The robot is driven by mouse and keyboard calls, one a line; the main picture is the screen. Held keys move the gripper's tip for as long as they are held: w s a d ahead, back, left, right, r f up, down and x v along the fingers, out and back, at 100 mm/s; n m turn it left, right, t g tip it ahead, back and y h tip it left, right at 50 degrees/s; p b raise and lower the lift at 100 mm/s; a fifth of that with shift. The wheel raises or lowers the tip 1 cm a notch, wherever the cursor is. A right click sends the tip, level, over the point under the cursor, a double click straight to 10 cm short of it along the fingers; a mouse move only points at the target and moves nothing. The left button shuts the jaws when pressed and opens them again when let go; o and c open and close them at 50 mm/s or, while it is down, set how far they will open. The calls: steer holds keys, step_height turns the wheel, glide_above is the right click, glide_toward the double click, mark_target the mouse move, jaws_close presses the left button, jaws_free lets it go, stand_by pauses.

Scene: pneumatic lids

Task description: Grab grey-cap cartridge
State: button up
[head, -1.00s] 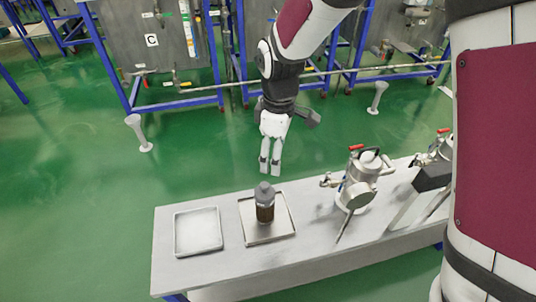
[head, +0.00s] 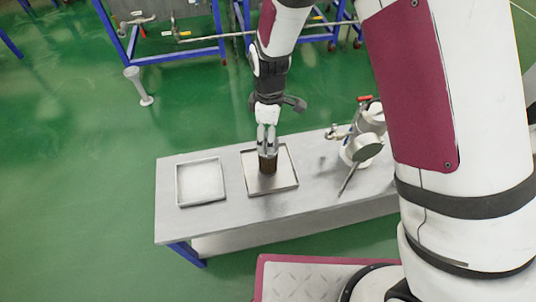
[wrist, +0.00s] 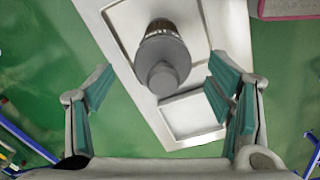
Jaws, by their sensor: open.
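The grey-cap cartridge (head: 268,165) stands upright on a metal tray (head: 287,183) on the bench, with its dark brown body showing in the head view. In the wrist view its grey cap (wrist: 164,77) faces the camera, between and a little beyond my fingertips. My gripper (head: 267,143) is open, just above and around the top of the cartridge. In the wrist view my two teal-padded fingers (wrist: 160,92) are spread wide, with a gap on each side of the cap. My fingers hide the cap in the head view.
A second, empty tray (head: 201,182) lies to the left on the bench (head: 165,220). A metal vessel with a lid and red-handled valve (head: 364,147) stands to the right. Blue-framed racks (head: 180,50) and a pale floor post (head: 138,86) are behind, with green floor between.

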mark_target(267, 164)
step_height(267, 164, down, 5)
steer(key=shift+s+a+b, duration=0.1)
steer(key=shift+a+b, duration=0.05)
steer(key=shift+b, duration=0.35)
jaws_close()
